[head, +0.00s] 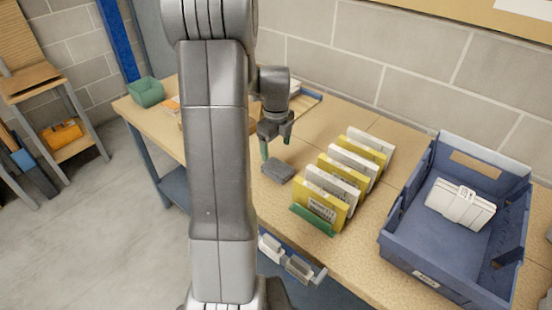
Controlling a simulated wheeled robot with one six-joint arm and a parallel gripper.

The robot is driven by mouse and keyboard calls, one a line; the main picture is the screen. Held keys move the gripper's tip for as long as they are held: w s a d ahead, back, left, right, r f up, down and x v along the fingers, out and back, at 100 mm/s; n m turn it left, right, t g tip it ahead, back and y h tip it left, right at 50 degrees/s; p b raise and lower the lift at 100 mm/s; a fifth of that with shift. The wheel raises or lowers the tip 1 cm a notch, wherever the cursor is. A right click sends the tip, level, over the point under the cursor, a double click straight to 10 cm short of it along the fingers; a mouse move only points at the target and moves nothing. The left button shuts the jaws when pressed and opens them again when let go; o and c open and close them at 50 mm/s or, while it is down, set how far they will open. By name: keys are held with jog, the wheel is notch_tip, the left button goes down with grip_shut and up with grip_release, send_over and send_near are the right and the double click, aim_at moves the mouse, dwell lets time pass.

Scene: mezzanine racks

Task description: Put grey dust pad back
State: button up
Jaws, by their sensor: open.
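The grey dust pad (277,171) lies flat on the wooden table, left of a row of yellow and white cards. My gripper (275,147) points down just above and slightly behind the pad, its two green-tipped fingers apart and empty. I cannot tell exactly how high the fingertips are over the pad. My arm hides part of the table to the left.
The yellow and white cards stand in a green-ended rack (314,220). A blue crate (398,215) holding a white case (460,204) is at the right. A green bin (146,92) stands at the far left table end. Bare tabletop (345,117) lies behind the cards.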

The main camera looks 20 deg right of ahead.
jog(key=shift+r, duration=1.85)
